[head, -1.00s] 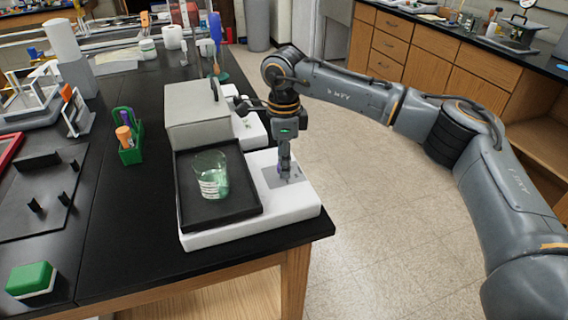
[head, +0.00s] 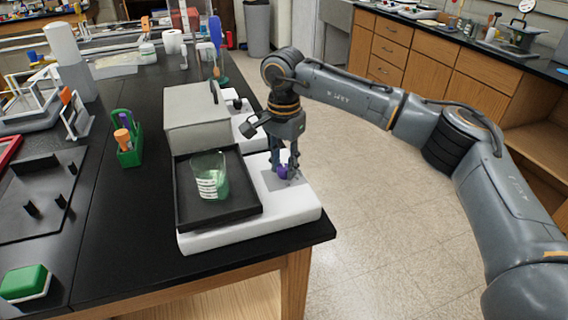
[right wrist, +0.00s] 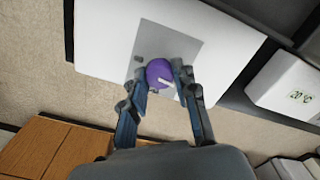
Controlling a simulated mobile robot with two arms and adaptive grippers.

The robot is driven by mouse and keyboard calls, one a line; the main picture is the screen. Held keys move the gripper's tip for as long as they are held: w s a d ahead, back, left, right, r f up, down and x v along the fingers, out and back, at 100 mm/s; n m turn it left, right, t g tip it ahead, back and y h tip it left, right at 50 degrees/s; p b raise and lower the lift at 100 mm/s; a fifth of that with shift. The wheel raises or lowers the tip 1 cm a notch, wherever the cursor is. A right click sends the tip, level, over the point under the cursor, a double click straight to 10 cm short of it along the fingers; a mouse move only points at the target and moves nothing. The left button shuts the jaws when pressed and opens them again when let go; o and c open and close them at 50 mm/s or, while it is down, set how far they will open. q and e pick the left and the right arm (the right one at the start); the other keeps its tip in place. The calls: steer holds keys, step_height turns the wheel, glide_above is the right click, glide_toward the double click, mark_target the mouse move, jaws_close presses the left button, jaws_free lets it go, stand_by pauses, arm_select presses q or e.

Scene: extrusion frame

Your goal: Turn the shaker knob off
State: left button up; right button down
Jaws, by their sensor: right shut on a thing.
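The shaker (head: 250,226) is a white base with a black tray (head: 218,211) on it, at the table's front right corner. A glass beaker (head: 208,178) with green liquid stands on the tray. The purple shaker knob (right wrist: 160,73) is on a grey panel (right wrist: 182,50) and has a white mark on its right side in the right wrist view. My right gripper (head: 284,172) points down over the panel. In the right wrist view its fingers (right wrist: 160,76) are shut on the knob, one on each side. My left gripper does not show.
A grey box-shaped device (head: 197,118) stands behind the tray. A green rack (head: 128,150) with orange-capped items stands to the left. A white unit reading 20 °C (right wrist: 292,88) lies right in the right wrist view.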

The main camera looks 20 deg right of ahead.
mark_target(284, 166)
steer(key=shift+n, duration=0.7)
steer(key=c, duration=1)
jaws_free()
steer(key=shift+r, duration=0.1)
step_height(284, 166, up, 12)
steer(key=shift+f, duration=0.15)
